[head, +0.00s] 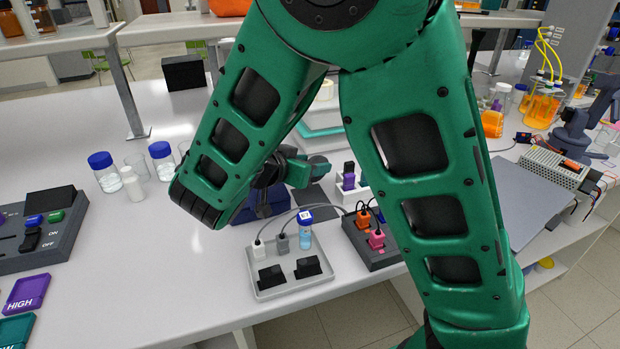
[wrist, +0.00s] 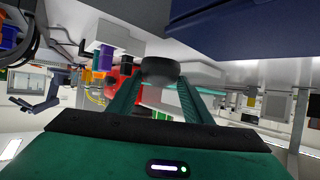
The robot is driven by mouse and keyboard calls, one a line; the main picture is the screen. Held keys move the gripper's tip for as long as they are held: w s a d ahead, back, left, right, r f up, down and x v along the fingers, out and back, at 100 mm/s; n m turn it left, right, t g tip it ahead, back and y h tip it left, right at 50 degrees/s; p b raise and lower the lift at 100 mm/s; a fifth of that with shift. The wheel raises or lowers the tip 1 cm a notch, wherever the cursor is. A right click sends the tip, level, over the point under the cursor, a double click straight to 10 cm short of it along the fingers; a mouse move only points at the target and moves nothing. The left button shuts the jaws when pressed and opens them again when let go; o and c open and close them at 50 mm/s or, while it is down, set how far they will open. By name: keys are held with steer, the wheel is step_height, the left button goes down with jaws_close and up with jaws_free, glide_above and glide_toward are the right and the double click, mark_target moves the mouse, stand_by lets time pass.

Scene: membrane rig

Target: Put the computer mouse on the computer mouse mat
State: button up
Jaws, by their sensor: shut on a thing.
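In the wrist view my gripper (wrist: 160,88) has its two green fingers on either side of a dark rounded thing (wrist: 160,70) with a pale part below it. It is shut on this thing; I cannot tell for sure that it is the computer mouse. A flat grey sheet (head: 540,197) on the right of the bench may be the computer mouse mat; I cannot tell.
A grey tray (head: 290,286) with plugs and a blue vial stands near the front edge, beside a dark socket block (head: 370,247). A switch box (head: 42,235) and blue-capped bottles (head: 105,172) stand to the left.

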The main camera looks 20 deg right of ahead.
steer(key=shift+w+d+f, duration=0.25)
steer(key=shift+d+f, duration=0.1)
steer(key=shift+f, duration=1.9)
steer(key=o, duration=1.1)
steer(key=shift+v, duration=3.85)
